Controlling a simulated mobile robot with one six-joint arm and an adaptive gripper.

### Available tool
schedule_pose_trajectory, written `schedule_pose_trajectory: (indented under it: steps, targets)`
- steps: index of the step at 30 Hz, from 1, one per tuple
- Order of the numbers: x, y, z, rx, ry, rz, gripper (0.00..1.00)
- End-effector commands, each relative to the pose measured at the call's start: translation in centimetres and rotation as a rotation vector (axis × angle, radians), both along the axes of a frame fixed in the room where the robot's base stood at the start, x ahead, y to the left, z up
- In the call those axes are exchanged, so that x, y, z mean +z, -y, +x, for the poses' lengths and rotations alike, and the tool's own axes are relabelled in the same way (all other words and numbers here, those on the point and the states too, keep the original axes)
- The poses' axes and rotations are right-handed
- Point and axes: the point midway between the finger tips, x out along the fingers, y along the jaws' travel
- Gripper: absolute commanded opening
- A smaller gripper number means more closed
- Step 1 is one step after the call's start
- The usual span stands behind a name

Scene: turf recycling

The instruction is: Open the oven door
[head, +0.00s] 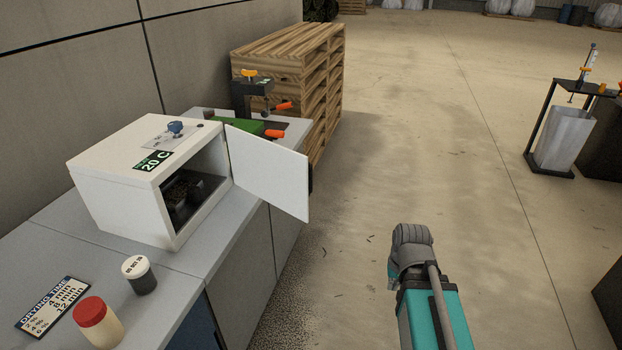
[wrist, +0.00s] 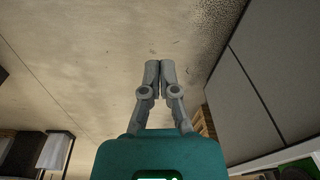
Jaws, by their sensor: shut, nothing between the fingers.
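The white oven (head: 135,190) stands on the grey counter at the left in the head view. Its door (head: 268,172) is swung wide open toward the right and sticks out past the counter's front edge. Dark containers with brownish contents (head: 182,198) show inside the oven. The oven top carries a blue knob and a green "20 C" display. My gripper shows in the wrist view (wrist: 160,66) with its two fingers together and nothing between them, over bare floor. In the head view my arm is right of the door and apart from it; the fingertips are hidden there.
The counter (head: 60,222) also holds a red-lidded jar (head: 98,322), a white-lidded jar (head: 139,275) and a drying time sign (head: 53,306). Stacked wooden pallets (head: 290,75) stand behind it. A black stand with a pale bag (head: 566,135) is at the right. The middle floor is clear.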

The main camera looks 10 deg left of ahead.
Motion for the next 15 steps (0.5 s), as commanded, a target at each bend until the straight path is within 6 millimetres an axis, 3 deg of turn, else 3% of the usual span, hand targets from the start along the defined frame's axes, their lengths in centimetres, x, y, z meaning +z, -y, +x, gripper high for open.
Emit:
schedule_pose_trajectory:
  steps: [8, 15]
  targets:
    - [0.4, -3.4, 2.5, -0.044, 0.116, 0.088, 0.00]
    - [1.8, -8.5, 5.7, -0.128, 0.273, 0.243, 0.00]
